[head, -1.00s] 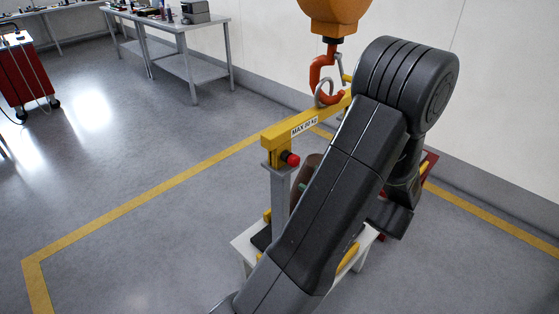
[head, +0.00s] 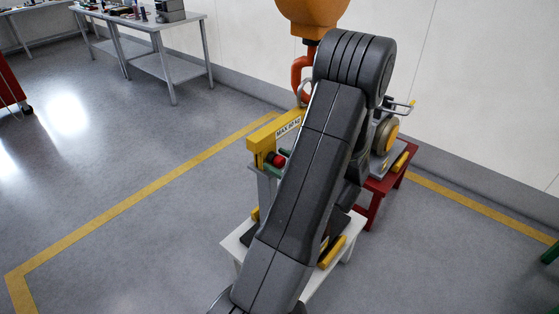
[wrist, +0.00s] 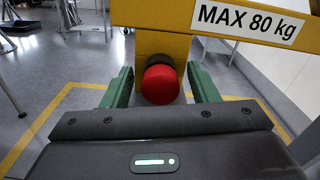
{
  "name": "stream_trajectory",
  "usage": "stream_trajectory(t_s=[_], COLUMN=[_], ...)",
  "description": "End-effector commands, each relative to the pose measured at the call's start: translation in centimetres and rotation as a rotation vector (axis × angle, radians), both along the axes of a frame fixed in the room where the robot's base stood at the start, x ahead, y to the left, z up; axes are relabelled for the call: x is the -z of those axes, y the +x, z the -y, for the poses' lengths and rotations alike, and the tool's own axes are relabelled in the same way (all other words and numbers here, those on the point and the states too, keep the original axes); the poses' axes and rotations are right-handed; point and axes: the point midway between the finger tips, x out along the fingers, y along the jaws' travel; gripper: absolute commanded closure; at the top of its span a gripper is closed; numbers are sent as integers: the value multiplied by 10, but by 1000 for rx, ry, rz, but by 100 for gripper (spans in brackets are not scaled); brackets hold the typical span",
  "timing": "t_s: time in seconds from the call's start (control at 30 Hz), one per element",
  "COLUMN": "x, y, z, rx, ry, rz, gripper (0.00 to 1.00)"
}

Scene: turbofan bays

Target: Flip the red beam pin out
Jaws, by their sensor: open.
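The red beam pin (head: 279,160) is a round red knob on the end of the yellow lifting beam (head: 262,138). In the wrist view the red pin (wrist: 160,84) sits below the beam (wrist: 150,12), on a yellow block with a black collar behind the knob. My gripper (wrist: 160,92) is open, with one green finger on each side of the knob and gaps between them. In the head view my arm hides most of the gripper, and only a bit of green shows beside the pin.
An orange hook (head: 300,78) holds the beam from above by a ring. A white stand (head: 236,244) is below, and a red stand (head: 374,196) with a round part is behind my arm. A grey workbench (head: 160,32) stands back left.

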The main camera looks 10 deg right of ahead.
Motion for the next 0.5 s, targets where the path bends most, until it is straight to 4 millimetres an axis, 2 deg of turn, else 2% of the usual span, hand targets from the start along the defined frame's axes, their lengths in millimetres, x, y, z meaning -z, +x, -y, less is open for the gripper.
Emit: stream_trajectory(t_s=[0.17, 0.43, 0.5], x=[0, 0, 0], y=[0, 0, 0], z=[0, 0, 0], rx=[0, 0, 0], ry=[0, 0, 0], rz=[0, 0, 0], gripper=[46, 97, 100])
